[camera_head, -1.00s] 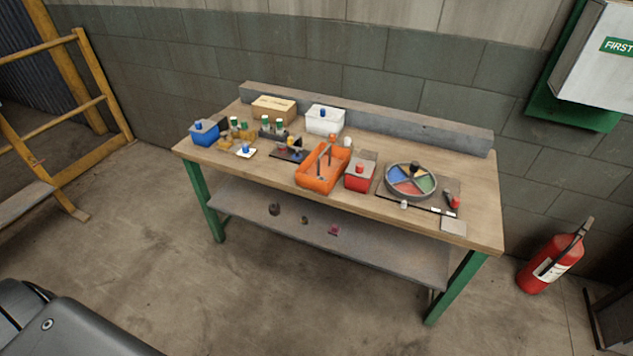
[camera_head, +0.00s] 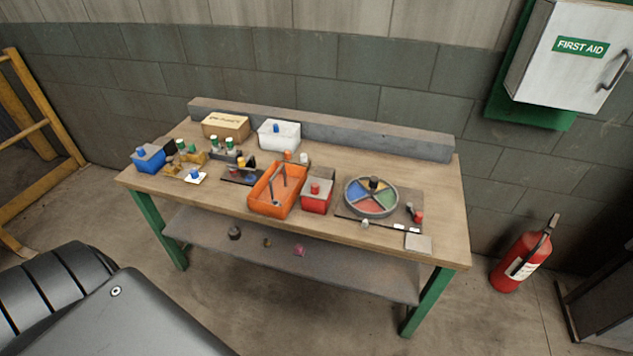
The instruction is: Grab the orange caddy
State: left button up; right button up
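The orange caddy (camera_head: 263,202) is an open orange box with a grey upright handle part in it. It stands on the wooden workbench (camera_head: 430,200), near the front edge and about the middle of its length. A red box (camera_head: 317,203) stands close to its right side. Neither of my grippers shows in the head view, so their state is hidden. No gripper is at the caddy.
A blue box (camera_head: 150,158), a cardboard box (camera_head: 226,126), a white box (camera_head: 279,138) and a round divided tray (camera_head: 371,211) crowd the bench top. A lower shelf (camera_head: 350,272) holds small items. A fire extinguisher (camera_head: 523,258) stands on the floor at right.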

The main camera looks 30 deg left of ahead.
aim_at(278, 184)
jog(key=u, duration=0.1)
jog(key=i, duration=0.7)
jog(key=u, duration=0.6)
